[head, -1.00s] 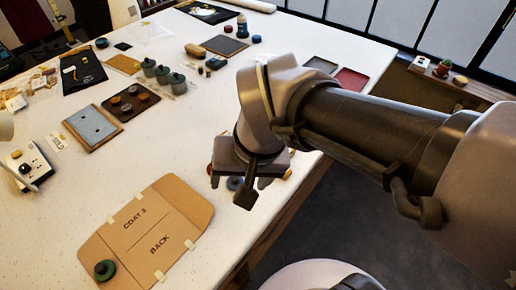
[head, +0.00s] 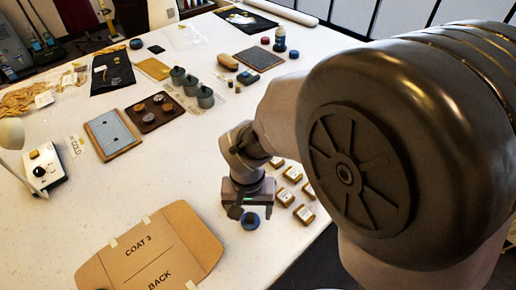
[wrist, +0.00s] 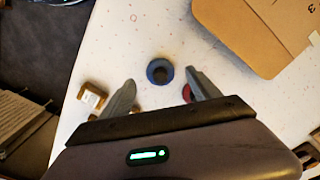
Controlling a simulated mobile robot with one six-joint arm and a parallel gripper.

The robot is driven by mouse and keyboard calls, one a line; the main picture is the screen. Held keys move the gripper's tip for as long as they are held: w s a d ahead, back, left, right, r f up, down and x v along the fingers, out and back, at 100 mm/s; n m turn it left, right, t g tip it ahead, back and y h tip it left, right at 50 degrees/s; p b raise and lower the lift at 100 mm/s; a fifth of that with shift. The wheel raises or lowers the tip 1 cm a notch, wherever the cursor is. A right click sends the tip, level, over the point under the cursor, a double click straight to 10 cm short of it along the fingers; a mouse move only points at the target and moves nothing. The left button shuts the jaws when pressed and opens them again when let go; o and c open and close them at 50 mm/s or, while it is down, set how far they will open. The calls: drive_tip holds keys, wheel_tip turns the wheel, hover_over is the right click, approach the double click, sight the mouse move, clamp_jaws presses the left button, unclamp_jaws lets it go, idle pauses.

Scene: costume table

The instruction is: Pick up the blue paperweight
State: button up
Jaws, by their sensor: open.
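The blue paperweight (head: 250,221) is a round, dark-centred piece on the white table, beside the brown cardboard pattern marked COAT 3 BACK (head: 150,250). My gripper (head: 251,211) points down just over it in the head view, and its fingers partly cover it. In the wrist view the blue paperweight (wrist: 160,63) lies between and slightly beyond the fingertips of my open gripper (wrist: 160,77). Nothing is held. I cannot tell the exact height of the fingertips above it.
Several small labelled blocks (head: 284,197) lie right of my gripper, near the table edge. In the wrist view a red round piece (wrist: 187,93) is partly hidden by the right finger. Grey-green lidded pots (head: 205,97) and a brown tray (head: 155,118) stand farther back.

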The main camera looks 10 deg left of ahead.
sight(250, 216)
drive_tip(key=f, duration=0.1)
drive_tip(key=f+b, duration=0.1)
drive_tip(key=f, duration=0.2)
drive_tip(key=shift+w, duration=0.25)
drive_tip(key=shift+r, duration=0.15)
drive_tip(key=shift+c, duration=1)
clamp_jaws()
